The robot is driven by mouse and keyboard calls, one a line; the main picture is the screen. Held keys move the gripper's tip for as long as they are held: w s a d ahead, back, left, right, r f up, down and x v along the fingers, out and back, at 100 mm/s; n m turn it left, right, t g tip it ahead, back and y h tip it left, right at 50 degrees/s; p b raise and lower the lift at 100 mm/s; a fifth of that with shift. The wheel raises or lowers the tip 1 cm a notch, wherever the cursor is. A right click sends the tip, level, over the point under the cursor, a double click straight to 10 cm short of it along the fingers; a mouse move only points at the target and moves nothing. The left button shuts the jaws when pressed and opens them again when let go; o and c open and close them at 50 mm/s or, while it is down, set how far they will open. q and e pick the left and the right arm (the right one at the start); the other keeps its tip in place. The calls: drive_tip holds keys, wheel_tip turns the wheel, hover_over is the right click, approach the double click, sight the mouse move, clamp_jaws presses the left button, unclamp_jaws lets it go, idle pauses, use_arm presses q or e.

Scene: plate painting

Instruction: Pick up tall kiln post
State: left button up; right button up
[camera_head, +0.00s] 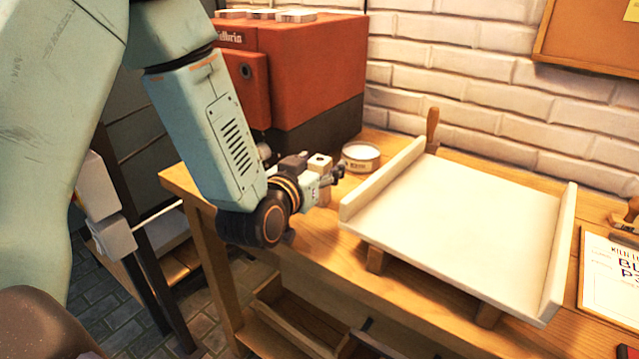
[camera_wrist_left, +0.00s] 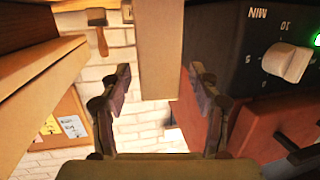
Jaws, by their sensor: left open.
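The tall kiln post (camera_wrist_left: 160,50) is a pale beige square bar in the left wrist view, which is upside down. It runs from the picture's top edge to a free end in line with the gap between my fingers. In the head view its pale top (camera_head: 319,161) shows at my left gripper (camera_head: 334,172), which hides much of the rest. My left gripper is open, its two dark fingers (camera_wrist_left: 160,82) apart with room on both sides of the post. I cannot tell how deep the post lies between them. My right gripper is not in view.
A red and black kiln (camera_head: 310,70) stands behind the gripper; its knob (camera_wrist_left: 287,62) shows in the wrist view. A pale tilted board with raised sides (camera_head: 460,215) is to the right on the wooden table (camera_head: 390,145). A round tin (camera_head: 360,156) sits behind.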

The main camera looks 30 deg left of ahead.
use_arm(q)
drive_tip(key=shift+d, duration=0.1)
drive_tip(key=shift+w, duration=0.15)
drive_tip(key=shift+c, duration=0.2)
drive_tip(key=shift+c, duration=0.8)
clamp_jaws()
